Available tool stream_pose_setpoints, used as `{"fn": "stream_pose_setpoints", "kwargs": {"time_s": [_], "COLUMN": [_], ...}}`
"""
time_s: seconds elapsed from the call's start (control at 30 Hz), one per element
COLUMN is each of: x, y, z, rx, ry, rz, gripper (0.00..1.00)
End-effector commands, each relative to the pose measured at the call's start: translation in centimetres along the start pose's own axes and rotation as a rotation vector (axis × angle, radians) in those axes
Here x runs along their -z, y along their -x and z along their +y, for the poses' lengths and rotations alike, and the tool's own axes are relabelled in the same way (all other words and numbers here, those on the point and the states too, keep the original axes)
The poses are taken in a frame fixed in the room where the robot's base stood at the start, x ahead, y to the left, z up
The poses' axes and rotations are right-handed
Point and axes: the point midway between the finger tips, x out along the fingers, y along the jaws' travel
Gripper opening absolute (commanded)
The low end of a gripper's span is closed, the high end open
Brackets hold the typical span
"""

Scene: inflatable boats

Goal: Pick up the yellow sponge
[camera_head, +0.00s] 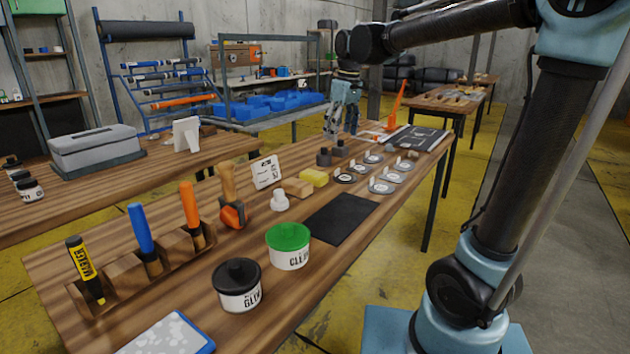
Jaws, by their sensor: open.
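The yellow sponge (314,178) lies on the wooden workbench (330,270), about the middle of its length. A tan wooden block (297,187) is just left of it, and a black mat lies in front. My gripper (341,136) hangs from the arm above the far part of the bench, beyond the sponge and well apart from it. Its fingers point down, and it is open with nothing seen between them.
A white bottle (280,201) and a small card (267,173) stand left of the sponge. Two dark cylinders (324,157) are just behind it. Several grey discs (382,187) lie to the right. The black mat (341,219) is bare.

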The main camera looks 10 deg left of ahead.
Motion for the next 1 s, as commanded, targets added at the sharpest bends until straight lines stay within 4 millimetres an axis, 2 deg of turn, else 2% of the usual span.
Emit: {"fn": "stream_pose_setpoints", "kwargs": {"time_s": [0.03, 0.1, 0.2, 0.3, 0.47, 1.0], "x": [1.8, 3.6, 5.5, 6.3, 6.6, 6.5], "y": [0.1, 0.1, 0.2, 0.1, -1.2, -10.4], "z": [-0.7, -1.6, -2.4, -2.9, -3.0, -3.2], "rx": [0.006, 0.012, 0.018, 0.021, 0.022, 0.022], "ry": [0.035, 0.075, 0.115, 0.135, 0.141, 0.139], "rz": [-0.002, -0.004, -0.006, -0.007, -0.008, -0.007], "gripper": [0.7, 0.7, 0.7, 0.7, 0.7, 0.7]}}
